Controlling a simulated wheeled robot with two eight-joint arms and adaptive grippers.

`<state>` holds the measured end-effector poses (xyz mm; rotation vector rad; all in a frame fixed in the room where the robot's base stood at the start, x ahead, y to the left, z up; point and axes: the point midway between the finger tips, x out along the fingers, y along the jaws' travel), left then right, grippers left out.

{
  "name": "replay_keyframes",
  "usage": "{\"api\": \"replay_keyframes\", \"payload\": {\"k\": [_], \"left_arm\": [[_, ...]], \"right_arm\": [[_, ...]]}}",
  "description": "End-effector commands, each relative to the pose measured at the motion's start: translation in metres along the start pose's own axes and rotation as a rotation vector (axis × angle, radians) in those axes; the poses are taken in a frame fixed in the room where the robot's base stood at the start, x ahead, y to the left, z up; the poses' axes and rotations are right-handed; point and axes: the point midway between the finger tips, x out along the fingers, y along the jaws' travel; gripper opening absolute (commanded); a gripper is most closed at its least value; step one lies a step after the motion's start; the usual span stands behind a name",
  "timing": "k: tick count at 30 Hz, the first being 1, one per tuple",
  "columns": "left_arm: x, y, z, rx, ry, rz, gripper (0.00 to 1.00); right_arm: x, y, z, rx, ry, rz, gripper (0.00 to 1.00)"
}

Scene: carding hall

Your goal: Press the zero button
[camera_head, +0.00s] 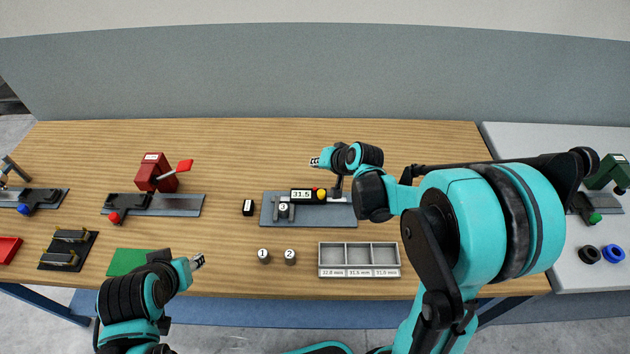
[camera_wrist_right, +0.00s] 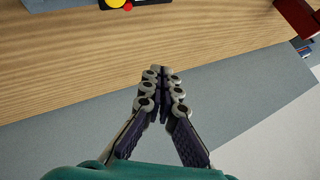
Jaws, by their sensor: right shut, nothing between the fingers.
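The measuring device's display (camera_head: 301,195) reads 31.5 and stands on a grey plate (camera_head: 345,213). A yellow button (camera_head: 321,195) and a small red spot sit at its right end. I cannot tell which one is the zero button. In the right wrist view the yellow button (camera_wrist_right: 116,2) is cut by the top edge, with a red button (camera_wrist_right: 128,5) beside it. A cylinder marked 3 (camera_head: 283,210) stands at the device. My right gripper (camera_head: 314,161) is shut and empty, behind the device and apart from it. My left gripper (camera_head: 198,262) is near the front edge.
Cylinders marked 1 (camera_head: 263,257) and 2 (camera_head: 290,257) stand in front. A three-compartment tray (camera_head: 359,273) is at front right. A red device (camera_head: 157,172) stands farther left. The table behind the device is clear.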

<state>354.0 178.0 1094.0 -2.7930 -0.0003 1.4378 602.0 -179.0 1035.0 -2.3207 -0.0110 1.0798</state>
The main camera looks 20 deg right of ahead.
Motion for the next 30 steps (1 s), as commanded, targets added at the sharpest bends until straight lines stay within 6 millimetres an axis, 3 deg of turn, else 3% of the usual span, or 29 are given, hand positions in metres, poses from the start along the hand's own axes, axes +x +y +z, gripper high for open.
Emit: {"api": "replay_keyframes", "payload": {"k": [17, 30], "left_arm": [[0.004, 0.000, 0.003, 0.000, 0.000, 0.000, 0.40], [0.039, 0.000, 0.028, 0.000, 0.000, 0.000, 0.40]], "right_arm": [[0.007, 0.004, 0.002, 0.006, 0.001, -0.004, 0.00], [0.046, 0.032, 0.030, 0.006, 0.001, -0.004, 0.00]]}}
